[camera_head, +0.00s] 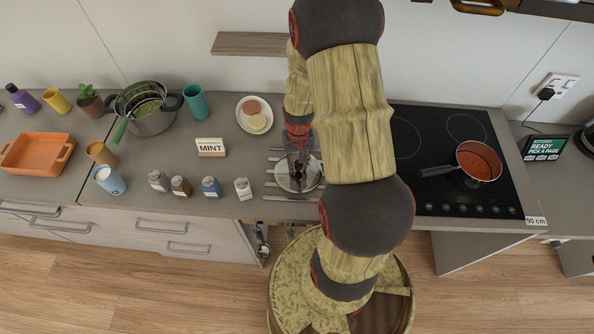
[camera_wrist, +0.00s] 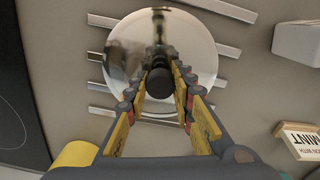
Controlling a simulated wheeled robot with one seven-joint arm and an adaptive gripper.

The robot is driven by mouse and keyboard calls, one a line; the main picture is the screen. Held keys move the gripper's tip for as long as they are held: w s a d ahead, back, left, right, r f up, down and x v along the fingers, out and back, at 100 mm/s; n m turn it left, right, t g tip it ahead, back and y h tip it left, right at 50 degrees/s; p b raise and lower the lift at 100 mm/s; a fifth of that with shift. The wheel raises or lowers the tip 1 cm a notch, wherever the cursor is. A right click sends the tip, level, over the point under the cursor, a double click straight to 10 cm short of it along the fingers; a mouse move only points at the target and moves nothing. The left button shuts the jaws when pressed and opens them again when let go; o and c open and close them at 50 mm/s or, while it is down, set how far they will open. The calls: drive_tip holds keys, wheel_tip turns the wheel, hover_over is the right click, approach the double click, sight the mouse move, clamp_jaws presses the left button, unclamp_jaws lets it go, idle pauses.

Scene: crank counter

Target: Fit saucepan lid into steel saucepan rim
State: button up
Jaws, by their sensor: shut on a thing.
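The saucepan lid (camera_head: 287,181) is a round, shiny steel disc over the metal bars, left of the hob. It also shows in the wrist view (camera_wrist: 190,35), with a dark knob (camera_wrist: 158,82) at its middle. My gripper (camera_head: 299,155) is above the lid, its fingers (camera_wrist: 160,68) shut on the knob. I cannot tell whether the lid rests on the bars or is slightly raised. The saucepan (camera_head: 479,161) stands on the black hob at the right. It is open, has a thin pale rim, a red-orange inside and a dark handle pointing left.
Metal bars (camera_wrist: 112,23) are set in the counter under the lid. Several small jars (camera_head: 211,187), a MINT sign (camera_head: 210,147) and a white plate (camera_head: 243,126) are left of the lid. A steel pot (camera_head: 152,124) stands farther left. My arm hides part of the hob (camera_head: 436,130).

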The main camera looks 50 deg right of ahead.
drive_tip(key=shift+w+r+p, duration=0.1)
drive_tip(key=shift+r+p, duration=1.3)
drive_tip(key=shift+r, duration=0.9)
